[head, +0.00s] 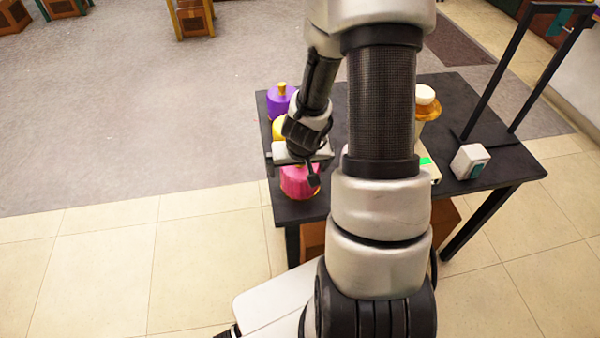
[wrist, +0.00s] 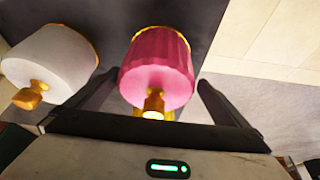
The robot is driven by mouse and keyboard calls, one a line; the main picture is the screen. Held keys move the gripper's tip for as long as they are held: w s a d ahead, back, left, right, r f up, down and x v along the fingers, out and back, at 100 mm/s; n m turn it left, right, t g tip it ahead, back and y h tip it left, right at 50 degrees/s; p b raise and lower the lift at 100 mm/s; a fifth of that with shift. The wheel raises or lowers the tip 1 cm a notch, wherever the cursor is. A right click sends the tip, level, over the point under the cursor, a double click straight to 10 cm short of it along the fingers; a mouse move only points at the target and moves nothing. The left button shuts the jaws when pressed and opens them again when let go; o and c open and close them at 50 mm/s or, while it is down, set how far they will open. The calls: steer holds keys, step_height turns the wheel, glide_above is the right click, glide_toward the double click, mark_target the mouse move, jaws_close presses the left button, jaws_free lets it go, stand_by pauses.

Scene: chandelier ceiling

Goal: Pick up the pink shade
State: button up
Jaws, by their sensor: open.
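The pink shade (head: 297,186) stands at the near left corner of the black table, partly covered by my gripper (head: 293,168) in the head view. In the wrist view the pink shade (wrist: 157,75) is a ribbed drum with a gold rim and a gold knob facing the camera. My gripper (wrist: 159,80) is open, with one dark finger on each side of it. Gaps show between the fingers and the shade. I cannot tell how deep the fingertips reach along it.
A white shade with a gold knob (wrist: 48,62) is left of the left finger. A purple shade (head: 280,104) and a yellow one (head: 279,128) stand farther back on the black table (head: 480,100). A white box (head: 470,161) sits at the right. My arm hides the table's middle.

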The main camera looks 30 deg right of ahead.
steer(key=x, duration=0.4)
steer(key=shift+d+f+b, duration=0.25)
steer(key=shift+d+b, duration=0.05)
steer(key=shift+b, duration=0.1)
steer(key=shift+c, duration=0.3)
steer(key=c, duration=1)
